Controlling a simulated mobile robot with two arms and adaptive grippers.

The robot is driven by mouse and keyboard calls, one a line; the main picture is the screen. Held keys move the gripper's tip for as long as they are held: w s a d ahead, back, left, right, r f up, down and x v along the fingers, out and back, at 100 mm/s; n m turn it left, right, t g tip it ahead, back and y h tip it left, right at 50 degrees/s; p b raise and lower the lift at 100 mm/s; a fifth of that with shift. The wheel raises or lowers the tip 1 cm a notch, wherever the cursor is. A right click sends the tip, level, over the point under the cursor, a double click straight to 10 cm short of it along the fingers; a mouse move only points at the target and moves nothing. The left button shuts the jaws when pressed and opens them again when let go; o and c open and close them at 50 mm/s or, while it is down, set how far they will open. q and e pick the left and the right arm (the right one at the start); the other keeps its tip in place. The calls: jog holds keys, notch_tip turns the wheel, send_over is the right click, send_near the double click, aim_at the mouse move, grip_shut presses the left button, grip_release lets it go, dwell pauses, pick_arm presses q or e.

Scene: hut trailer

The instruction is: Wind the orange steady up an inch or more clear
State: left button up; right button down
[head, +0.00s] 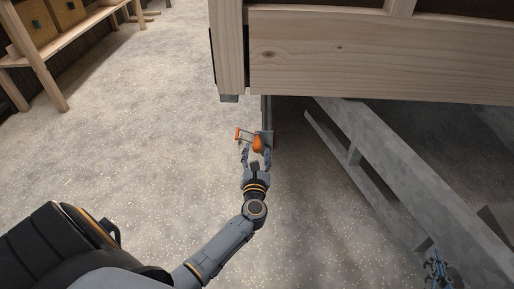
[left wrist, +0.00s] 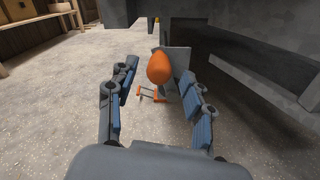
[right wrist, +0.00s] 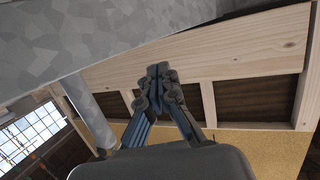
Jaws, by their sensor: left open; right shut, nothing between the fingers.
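The orange steady shows its rounded orange knob (head: 258,144) and a thin orange crank frame (head: 243,134) under the trailer's corner. The same knob (left wrist: 159,67) and crank (left wrist: 152,94) show in the left wrist view, with a grey plate (left wrist: 179,60) behind the knob. My left gripper (head: 255,153) is open, its fingers on either side of the knob's line. In the left wrist view the knob stands ahead, between the open fingers (left wrist: 160,85); I cannot tell if they touch it. My right gripper (right wrist: 160,75) is shut and empty, low at the right in the head view (head: 435,270).
The trailer's wooden wall (head: 380,55) overhangs the steady. A grey steel beam (head: 375,165) slants down to the right beneath it, near my right gripper. A wooden shelf (head: 65,42) with boxes stands at the far left. The speckled floor (head: 150,130) on the left is clear.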

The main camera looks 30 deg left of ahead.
pick_arm(q)
jog(key=shift+x, duration=1.65)
pick_arm(e)
jog(key=shift+w+a+r+t, duration=0.15)
jog(key=shift+r+t, duration=0.25)
jog(key=shift+r, duration=0.3)
jog(key=shift+w+a+r+t, duration=0.15)
jog(key=shift+r+t, duration=0.25)
jog(key=shift+r, duration=0.25)
pick_arm(q)
grip_shut()
